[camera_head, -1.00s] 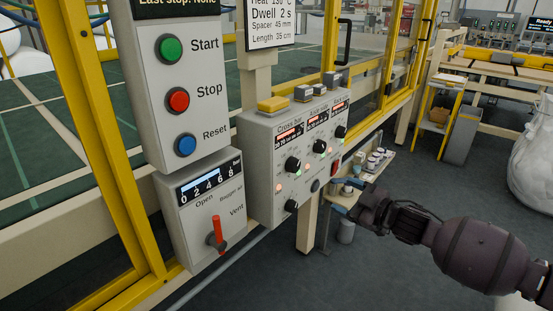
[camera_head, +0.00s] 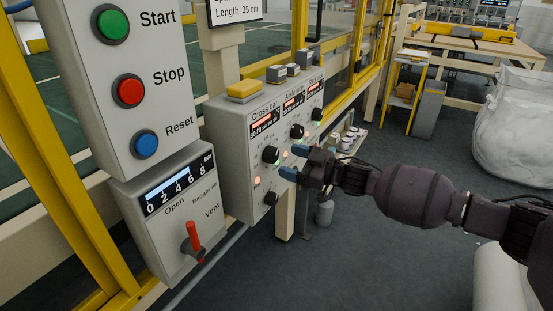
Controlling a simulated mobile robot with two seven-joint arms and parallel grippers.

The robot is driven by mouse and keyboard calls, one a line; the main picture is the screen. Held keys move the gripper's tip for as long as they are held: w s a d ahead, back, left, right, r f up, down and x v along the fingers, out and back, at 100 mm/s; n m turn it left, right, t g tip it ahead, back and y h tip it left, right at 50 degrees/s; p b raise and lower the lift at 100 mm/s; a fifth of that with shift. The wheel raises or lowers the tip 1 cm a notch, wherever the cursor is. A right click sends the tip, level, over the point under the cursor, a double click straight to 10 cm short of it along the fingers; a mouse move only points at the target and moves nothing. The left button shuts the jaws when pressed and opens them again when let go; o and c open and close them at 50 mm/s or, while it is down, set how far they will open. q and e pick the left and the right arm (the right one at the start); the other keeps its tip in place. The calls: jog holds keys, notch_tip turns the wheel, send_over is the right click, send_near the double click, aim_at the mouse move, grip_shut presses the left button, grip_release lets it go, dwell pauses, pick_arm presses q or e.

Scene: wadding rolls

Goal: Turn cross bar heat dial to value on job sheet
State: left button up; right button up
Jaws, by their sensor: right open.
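The heat control box (camera_head: 232,139) is a light grey panel with labelled columns, the leftmost reading "Cross bar". The cross bar dial (camera_head: 270,155) is a black knob below that column's red display (camera_head: 264,123). My right gripper (camera_head: 294,162) is open, with blue fingertips pointing left at the panel, just right of the cross bar dial and apart from it. It hides part of the panel's lower right. The job sheet (camera_head: 236,11) is cut off at the top; only its bottom, "Length 35 cm", reads clearly. My left gripper is not in view.
A nearer panel has green (camera_head: 113,24), red (camera_head: 129,91) and blue (camera_head: 145,144) buttons, above a vent box with a red lever (camera_head: 193,242). Another black knob (camera_head: 271,198) sits below the cross bar dial. Yellow guard posts stand at left. Floor is clear below my right arm.

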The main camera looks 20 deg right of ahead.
aim_at(276, 156)
jog(key=x, duration=0.3)
jog(key=shift+w+a+f+b, duration=0.15)
jog(key=shift+w+a+b, duration=0.05)
jog(key=shift+b, duration=0.1)
jog(key=shift+w+a, duration=0.35)
jog(key=shift+w, duration=0.05)
jog(key=shift+c, duration=0.2)
jog(key=c, duration=0.9)
jog(key=shift+r, duration=0.2)
